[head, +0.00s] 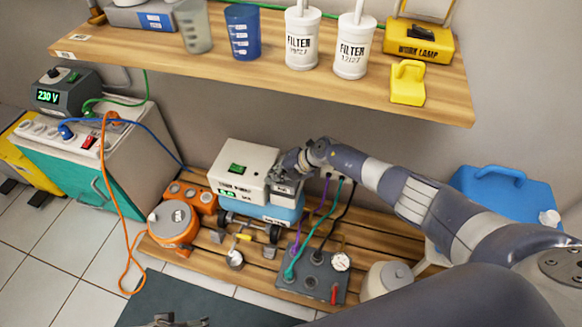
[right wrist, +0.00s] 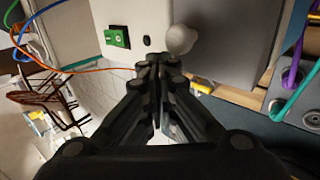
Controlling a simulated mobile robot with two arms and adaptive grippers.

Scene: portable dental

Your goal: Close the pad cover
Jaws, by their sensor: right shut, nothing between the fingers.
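I cannot tell for certain which part is the pad cover. My right gripper (head: 281,169) is beside the unit's upper right edge. In the right wrist view its fingers (right wrist: 158,62) are shut and empty, with their tips close to a pale rounded knob (right wrist: 181,38). Contact is unclear. My left gripper (head: 172,321) shows only as a dark sliver at the bottom edge.
A wooden shelf (head: 270,50) with filters and cups overhangs the unit. A grey box with hoses (head: 312,276) stands in front at right, an orange drum (head: 173,222) at left. A blue container (head: 508,196) is at right. Tiled floor (head: 50,235) is open at left.

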